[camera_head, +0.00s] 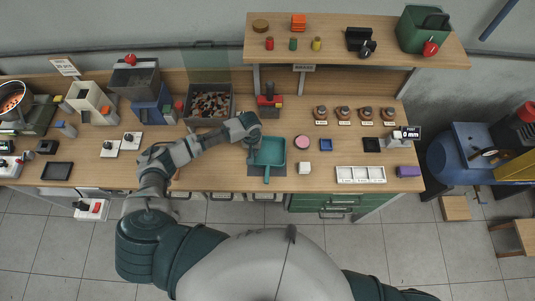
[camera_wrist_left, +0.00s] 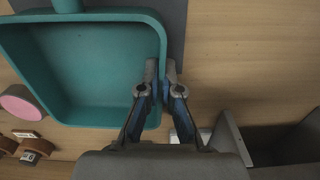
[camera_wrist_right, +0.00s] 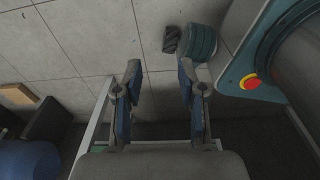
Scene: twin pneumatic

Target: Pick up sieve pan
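The sieve pan (camera_head: 271,151) is a teal, square, shallow pan with a short handle pointing toward me. It sits over a dark grey mat (camera_head: 283,171) on the wooden table. In the left wrist view the sieve pan (camera_wrist_left: 85,60) fills the upper left. My left gripper (camera_head: 252,156) is at the pan's left side. In its wrist view the left gripper (camera_wrist_left: 162,70) has its fingers close together, one on each side of the pan's rim. My right gripper (camera_wrist_right: 159,70) is open and empty, over the floor away from the table.
A tray of dark chunks (camera_head: 210,103) stands left of the pan, behind my left arm. A red device (camera_head: 269,100) stands behind the pan. A shelf (camera_head: 350,55) rises behind.

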